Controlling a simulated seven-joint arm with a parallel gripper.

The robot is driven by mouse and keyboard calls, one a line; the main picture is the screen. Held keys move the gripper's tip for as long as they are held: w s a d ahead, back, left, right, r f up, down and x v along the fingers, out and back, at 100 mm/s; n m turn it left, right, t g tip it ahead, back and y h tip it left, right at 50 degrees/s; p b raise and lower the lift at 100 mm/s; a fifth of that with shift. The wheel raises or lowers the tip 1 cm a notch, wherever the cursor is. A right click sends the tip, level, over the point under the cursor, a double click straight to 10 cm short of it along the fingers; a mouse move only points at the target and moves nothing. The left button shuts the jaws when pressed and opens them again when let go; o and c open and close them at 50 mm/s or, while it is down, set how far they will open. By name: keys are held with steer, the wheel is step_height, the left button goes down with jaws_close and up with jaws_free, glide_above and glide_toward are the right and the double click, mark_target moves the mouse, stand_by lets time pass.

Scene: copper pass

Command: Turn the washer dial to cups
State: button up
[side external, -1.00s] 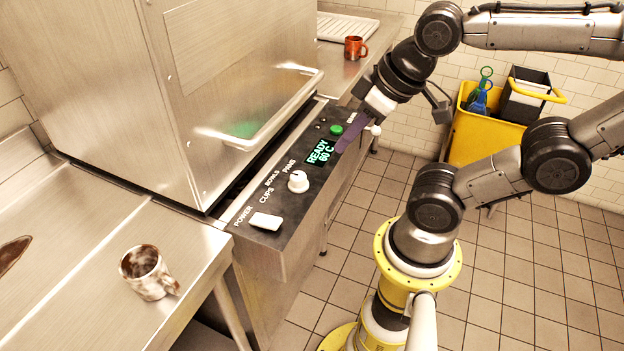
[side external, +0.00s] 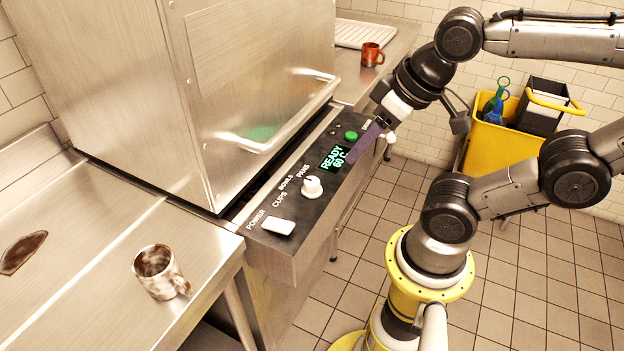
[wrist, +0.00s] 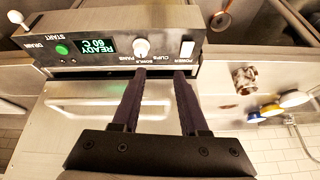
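The washer dial is a round white knob (side external: 312,187) on the dark control panel (side external: 290,213), beside the labels CUPS, BOWLS and PANS. It also shows in the wrist view (wrist: 141,47), just beyond the left fingertip. Its pointer is too small to read surely. My gripper (side external: 352,158) has purple fingers. It is over the panel by the display, apart from the dial and toward the far end. In the wrist view my gripper (wrist: 158,74) is open, with nothing between the fingers. In the side view its fingers overlap, and their height above the panel is unclear.
A white power switch (side external: 278,226) is near the dial. The lit display (side external: 333,159) reads READY 60 C, with a green button (side external: 351,135) beyond it. A stained mug (side external: 160,272) stands on the left counter, a red mug (side external: 372,54) at the back. A yellow bucket (side external: 490,150) is behind.

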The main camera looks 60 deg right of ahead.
steer(key=o, duration=0.4)
steer(key=shift+w+d+r+m+g, duration=0.15)
steer(key=shift+w+r+m+g, duration=0.25)
steer(key=shift+w+r+m, duration=0.6)
steer(key=shift+o, duration=0.2)
steer(key=m+g, duration=0.5)
steer(key=m, duration=0.1)
glide_above(312, 181)
step_height(312, 181, down, 5)
step_height(312, 181, down, 14)
steer(key=shift+r, duration=0.2)
steer(key=shift+c, duration=0.2)
jaws_close()
